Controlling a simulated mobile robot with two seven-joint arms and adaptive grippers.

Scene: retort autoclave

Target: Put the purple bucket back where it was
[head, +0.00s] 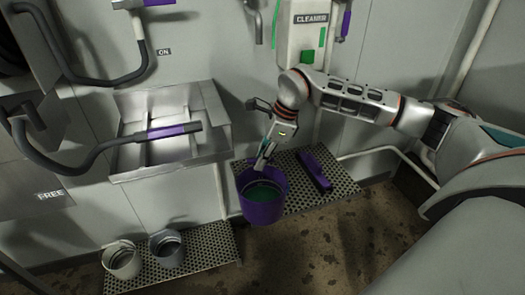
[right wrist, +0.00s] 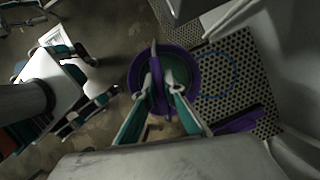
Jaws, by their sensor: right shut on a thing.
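The purple bucket (head: 264,213) hangs from my right gripper (head: 265,157), with green showing inside it. The right gripper is shut on the bucket's handle above its opening. In the right wrist view the gripper's fingers meet over the bucket (right wrist: 138,76). In the head view the bucket overlaps the left front of the right perforated shelf (head: 338,194). In the right wrist view a thin blue ring (right wrist: 233,72) shows on this shelf (right wrist: 243,50), and the bucket is to its left, partly covering it.
A purple object (head: 315,170) lies on the right shelf. A white bucket (head: 121,262) and a grey bucket (head: 167,250) stand on the lower left perforated shelf (head: 212,243). A metal sink (head: 205,148) juts from the wall. A cleaner dispenser (head: 308,40) hangs above.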

